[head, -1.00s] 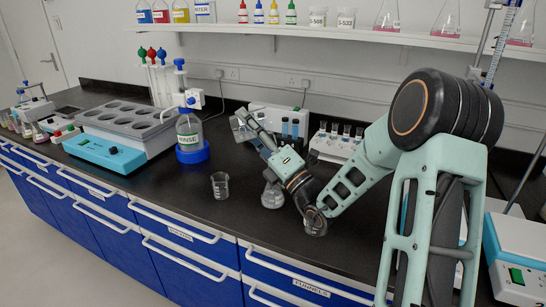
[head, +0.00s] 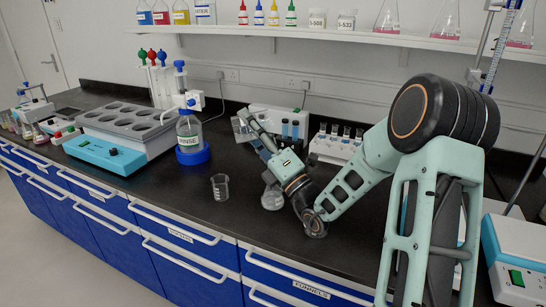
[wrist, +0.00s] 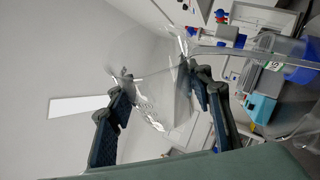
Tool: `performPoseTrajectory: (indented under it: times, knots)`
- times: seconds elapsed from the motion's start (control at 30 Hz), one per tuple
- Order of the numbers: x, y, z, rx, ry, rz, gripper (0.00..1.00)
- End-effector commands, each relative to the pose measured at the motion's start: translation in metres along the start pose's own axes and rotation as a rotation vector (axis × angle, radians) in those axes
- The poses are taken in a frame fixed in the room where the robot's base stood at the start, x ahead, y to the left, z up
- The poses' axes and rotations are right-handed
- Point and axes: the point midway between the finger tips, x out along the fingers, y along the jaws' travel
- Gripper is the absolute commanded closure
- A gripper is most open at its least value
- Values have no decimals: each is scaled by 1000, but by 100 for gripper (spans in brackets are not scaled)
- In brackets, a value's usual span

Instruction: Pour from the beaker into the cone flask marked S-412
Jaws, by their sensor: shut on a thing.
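My gripper (head: 253,126) is raised over the bench in the head view. In the wrist view its two dark fingers (wrist: 157,88) are shut on a clear glass vessel, which I take to be the beaker (wrist: 160,100). The held glass looks see-through; its contents and exact tilt cannot be told. A clear flask (head: 272,198) stands on the bench, partly behind my wrist. A small beaker (head: 220,187) stands free to the left. No S-412 marking can be read on any vessel.
A rinse bottle (head: 190,132) in a blue holder and a water bath (head: 125,128) stand at left. A tube rack (head: 333,147) and a white instrument (head: 270,118) are at the back. A shelf above holds bottles and flasks. The front bench strip left of the small beaker is clear.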

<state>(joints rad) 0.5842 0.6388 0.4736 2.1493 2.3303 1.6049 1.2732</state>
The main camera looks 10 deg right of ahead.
Motion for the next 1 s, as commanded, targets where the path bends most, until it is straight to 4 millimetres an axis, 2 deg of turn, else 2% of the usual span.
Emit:
performPoseTrajectory:
  times: [1.0]
  knots:
    - [1, 4, 4, 57, -44, 23, 87]
